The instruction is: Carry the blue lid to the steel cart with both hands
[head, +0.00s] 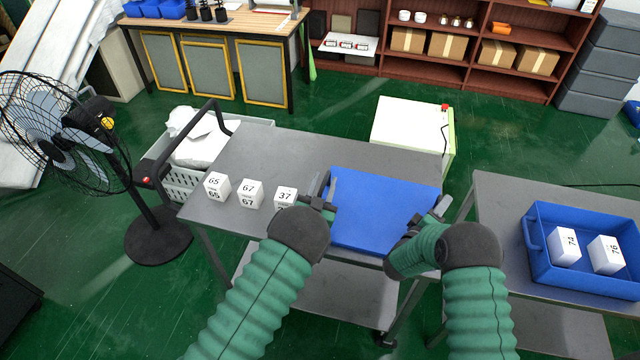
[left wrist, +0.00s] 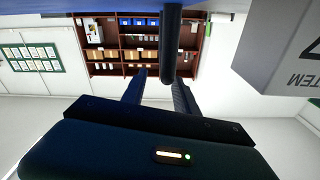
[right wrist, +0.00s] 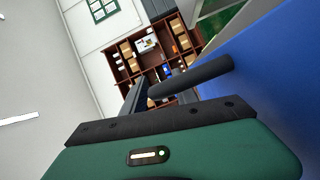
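The blue lid (head: 385,208) lies flat on the middle grey metal cart (head: 270,150). It fills the cart's right part, with a bar-like handle (head: 332,187) at its left edge. My left gripper (head: 322,206) is at the lid's left edge, by the white box 37. In the left wrist view its fingers (left wrist: 158,92) stand apart, with a dark rod (left wrist: 172,45) in front of them. My right gripper (head: 436,210) is at the lid's right edge. In the right wrist view a dark rod (right wrist: 195,78) crosses by its fingers; I cannot tell whether it grips it.
White boxes 65 (head: 216,186), 67 (head: 250,194) and 37 (head: 285,196) stand left of the lid. A second grey cart (head: 505,205) at right bears a blue bin (head: 590,285) holding boxes 74 and 76. A gap separates the carts. A fan (head: 60,130) stands left.

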